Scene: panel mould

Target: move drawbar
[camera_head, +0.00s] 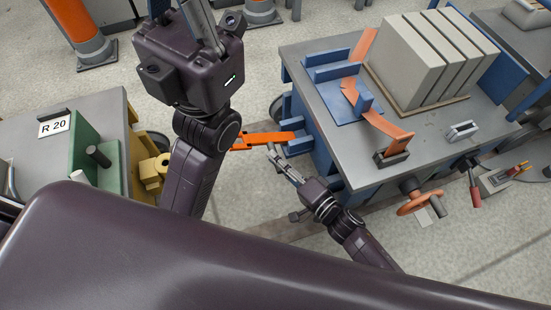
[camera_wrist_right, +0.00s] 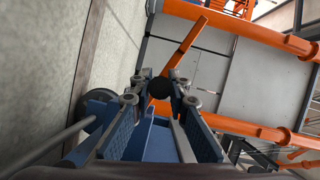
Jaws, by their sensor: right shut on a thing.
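The orange drawbar (camera_head: 262,139) juts left from the blue bracket (camera_head: 297,140) at the near-left end of a grey-topped cart (camera_head: 345,150). My right gripper (camera_head: 273,152) comes from the lower right and is shut on the drawbar. In the right wrist view the orange bar (camera_wrist_right: 182,52) runs up from between the fingertips (camera_wrist_right: 160,86), with a dark round part there. The exact contact is partly hidden. My left gripper (camera_head: 180,8) is at the top, left of centre, away from the drawbar. Its fingertips are cut off by the frame edge.
A grey cart marked R 20 (camera_head: 54,127), with green and yellow fittings, stands at the left. Grey panels (camera_head: 405,60) stand on the right cart. An orange handwheel (camera_head: 413,203) sticks out of its near side.

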